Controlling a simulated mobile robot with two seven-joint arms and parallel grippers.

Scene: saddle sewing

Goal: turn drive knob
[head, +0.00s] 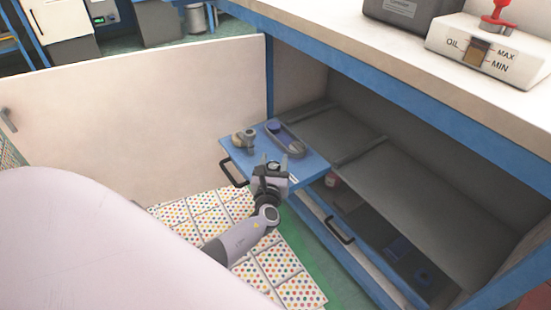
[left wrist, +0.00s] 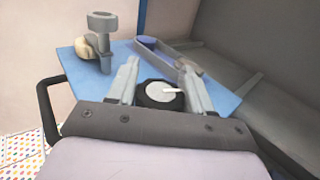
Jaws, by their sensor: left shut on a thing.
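The drive knob (left wrist: 162,94) is a dark round knob with a light grey face and a white pointer line that points right in the left wrist view. It sits on a blue pull-out board (head: 310,164), which also shows in the left wrist view (left wrist: 222,98). My left gripper (head: 272,164) reaches over the front of the board. In the left wrist view its two fingers (left wrist: 160,82) stand on either side of the knob, shut on it. In the head view the gripper mostly hides the knob. My right gripper is in neither view.
On the board stand a grey fitting with a round top (head: 244,139) and a grey loop-shaped part with a blue end (head: 285,140). A black handle (head: 232,174) is on the board's front. An open cream door (head: 140,100) stands left. A worktop (head: 370,40) overhangs the cabinet.

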